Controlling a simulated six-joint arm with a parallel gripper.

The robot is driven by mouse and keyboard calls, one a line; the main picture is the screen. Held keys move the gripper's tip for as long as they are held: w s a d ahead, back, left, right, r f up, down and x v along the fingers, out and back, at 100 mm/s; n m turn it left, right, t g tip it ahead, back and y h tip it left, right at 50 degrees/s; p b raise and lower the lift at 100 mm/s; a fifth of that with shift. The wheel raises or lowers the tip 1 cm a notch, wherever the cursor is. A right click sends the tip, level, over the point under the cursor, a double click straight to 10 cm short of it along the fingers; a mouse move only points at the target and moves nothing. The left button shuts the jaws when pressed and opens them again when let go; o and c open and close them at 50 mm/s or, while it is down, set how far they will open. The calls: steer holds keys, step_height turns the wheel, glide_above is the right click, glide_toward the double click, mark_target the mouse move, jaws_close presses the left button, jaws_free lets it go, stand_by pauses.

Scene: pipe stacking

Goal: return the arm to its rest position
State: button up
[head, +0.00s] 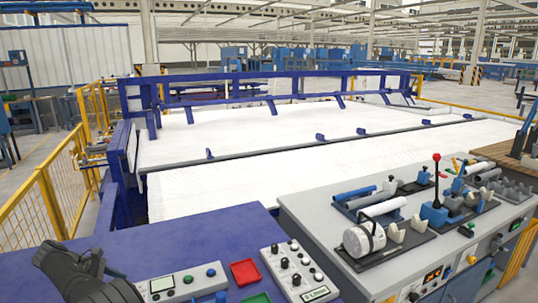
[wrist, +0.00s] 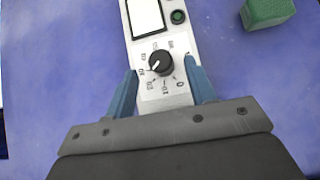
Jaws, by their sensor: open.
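My gripper shows in the wrist view (wrist: 160,88), with its two blue fingers spread apart and nothing between them that it holds. It points down over a white control panel (wrist: 178,98) with a black knob (wrist: 161,63), a pale screen and a green button, on a blue surface (wrist: 60,60). I cannot tell the height of the fingers above the panel. In the head view, my dark arm shows at the lower left, beside the white control panel (head: 181,283); the fingertips are hard to make out there.
A green block (wrist: 267,10) lies right of the panel. The grey bench (head: 310,215) at right carries pipes and holders. A yellow fence (head: 50,200) stands left.

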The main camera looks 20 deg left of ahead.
steer(key=x, duration=0.5)
steer(key=n+t+y, duration=0.1)
steer(key=n+y, duration=0.1)
steer(key=n, duration=0.2)
steer(key=shift+r+t, duration=0.1)
steer(key=shift+t, duration=0.3)
steer(key=n+t+y, duration=0.1)
steer(key=n+y, duration=0.2)
steer(key=n, duration=0.1)
steer(key=shift+y, duration=0.4)
steer(key=n+y, duration=0.2)
steer(key=n, duration=0.1)
steer(key=n+g+y, duration=0.1)
steer(key=n+y, duration=0.2)
steer(key=n, duration=0.1)
steer(key=shift+n+y, duration=0.3)
steer(key=shift+n, duration=0.1)
steer(key=shift+s+d+r+g, duration=0.3)
steer(key=shift+s+d+r, duration=0.05)
steer(key=shift+s+r, duration=0.4)
steer(key=shift+v, duration=0.9)
steer(key=shift+o, duration=0.4)
